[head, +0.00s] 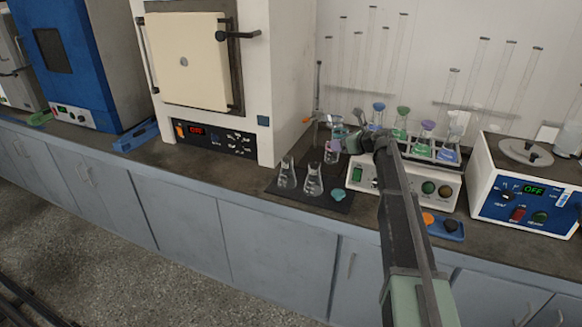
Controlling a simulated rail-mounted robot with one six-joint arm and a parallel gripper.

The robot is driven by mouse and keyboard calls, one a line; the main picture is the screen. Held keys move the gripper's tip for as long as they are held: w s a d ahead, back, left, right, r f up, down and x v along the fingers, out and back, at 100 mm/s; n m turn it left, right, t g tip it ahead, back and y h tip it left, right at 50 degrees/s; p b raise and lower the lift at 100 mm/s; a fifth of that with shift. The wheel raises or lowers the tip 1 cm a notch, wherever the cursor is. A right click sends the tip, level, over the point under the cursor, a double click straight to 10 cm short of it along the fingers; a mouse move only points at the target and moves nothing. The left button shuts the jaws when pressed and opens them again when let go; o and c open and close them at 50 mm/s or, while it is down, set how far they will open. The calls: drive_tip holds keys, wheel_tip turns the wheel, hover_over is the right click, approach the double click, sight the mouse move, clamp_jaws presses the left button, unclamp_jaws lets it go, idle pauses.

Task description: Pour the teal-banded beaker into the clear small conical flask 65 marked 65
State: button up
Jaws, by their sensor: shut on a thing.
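Two clear conical flasks stand upright at the front of the mat, one on the left (287,175) and one on the right (313,183). Their marks are too small to read, so I cannot tell which is 65.
The dark mat (283,191) also bears a teal round piece (338,195). A blue tray (446,232) with caps is front right. A furnace (205,75) stands left; bench before it is clear.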

drive_tip(key=shift+w+a, duration=0.15)
drive_tip(key=shift+n+t+h, duration=0.4)
drive_tip(key=shift+n+h, duration=0.1)
drive_tip(key=shift+n, duration=0.2)
drive_tip(key=f+b, duration=0.2)
drive_tip(key=f, duration=0.1)
drive_tip(key=a+f+b, duration=0.1)
drive_tip(key=b, duration=0.1)
drive_tip(key=shift+s+f, duration=0.3)
drive_tip(key=shift+s, duration=0.1)
drive_tip(key=shift+r, duration=0.2)
drive_tip(key=shift+s+a+f+n+h, duration=0.3)
drive_tip(key=shift+a+n+h, duration=0.1)
drive_tip(key=shift+n, duration=0.2)
drive_tip(key=shift+s+a+r+n+t+h+p, duration=0.25)
drive_tip(key=shift+s+a+r+n+t+h, duration=0.15)
drive_tip(key=shift+n, duration=0.2)
drive_tip(key=shift+s+a+r+n+t+h+p, duration=0.2)
drive_tip(key=shift+a+r+n+t, duration=0.1)
drive_tip(key=shift+a+r+n, duration=0.25)
